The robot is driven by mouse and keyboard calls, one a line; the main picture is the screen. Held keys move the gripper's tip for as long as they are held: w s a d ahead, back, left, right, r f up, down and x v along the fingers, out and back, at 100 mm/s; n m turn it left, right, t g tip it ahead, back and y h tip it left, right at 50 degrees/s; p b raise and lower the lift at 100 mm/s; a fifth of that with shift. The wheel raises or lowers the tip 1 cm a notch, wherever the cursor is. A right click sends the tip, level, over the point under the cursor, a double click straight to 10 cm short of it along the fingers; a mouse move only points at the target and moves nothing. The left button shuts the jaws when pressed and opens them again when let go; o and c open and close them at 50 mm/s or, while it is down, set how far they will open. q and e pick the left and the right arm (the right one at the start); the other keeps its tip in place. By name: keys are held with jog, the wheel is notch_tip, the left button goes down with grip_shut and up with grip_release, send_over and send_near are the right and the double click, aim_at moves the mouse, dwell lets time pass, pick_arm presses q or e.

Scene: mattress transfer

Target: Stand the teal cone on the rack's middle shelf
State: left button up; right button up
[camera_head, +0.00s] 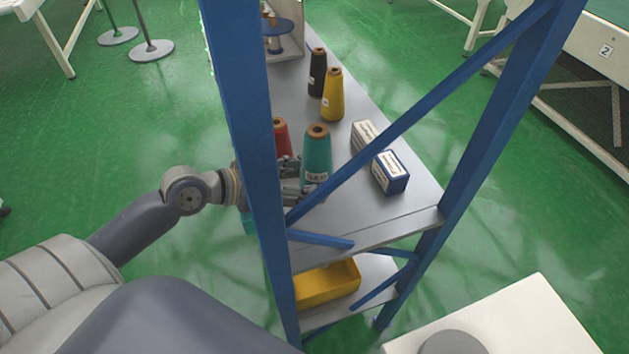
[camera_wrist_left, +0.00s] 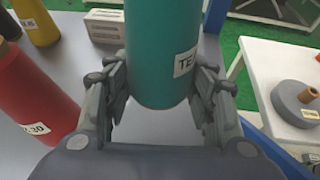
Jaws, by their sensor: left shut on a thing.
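The teal cone (camera_head: 317,154) is upright over the rack's grey shelf (camera_head: 409,209), near its front end. My left gripper (camera_head: 300,184) is shut on the cone's lower part, reaching in from the left behind a blue post. In the left wrist view the teal cone (camera_wrist_left: 162,50) stands between the two fingers of the left gripper (camera_wrist_left: 160,92), its label partly covered by a finger. Its rounded bottom shows; I cannot tell whether it touches the shelf. My right gripper is not in view.
A red cone (camera_head: 281,136) stands just left of the teal one. Yellow (camera_head: 332,97) and black cones (camera_head: 317,74) stand farther back. A blue-and-white box (camera_head: 390,172) lies to the right. Blue posts and a diagonal brace (camera_head: 420,101) cross the near side. A yellow bin (camera_head: 328,284) sits below.

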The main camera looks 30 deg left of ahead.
aim_at(310, 211)
pick_arm(q)
jog(key=shift+f, duration=0.7)
jog(key=shift+w+d+f, duration=0.1)
jog(key=shift+f, duration=0.15)
notch_tip(310, 211, down, 3)
jog(key=shift+b, duration=0.5)
jog(key=shift+f, duration=0.35)
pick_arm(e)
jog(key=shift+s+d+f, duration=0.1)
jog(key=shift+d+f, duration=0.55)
pick_arm(q)
jog(key=shift+f, duration=0.25)
jog(key=shift+f, duration=0.35)
jog(key=o, duration=1.2)
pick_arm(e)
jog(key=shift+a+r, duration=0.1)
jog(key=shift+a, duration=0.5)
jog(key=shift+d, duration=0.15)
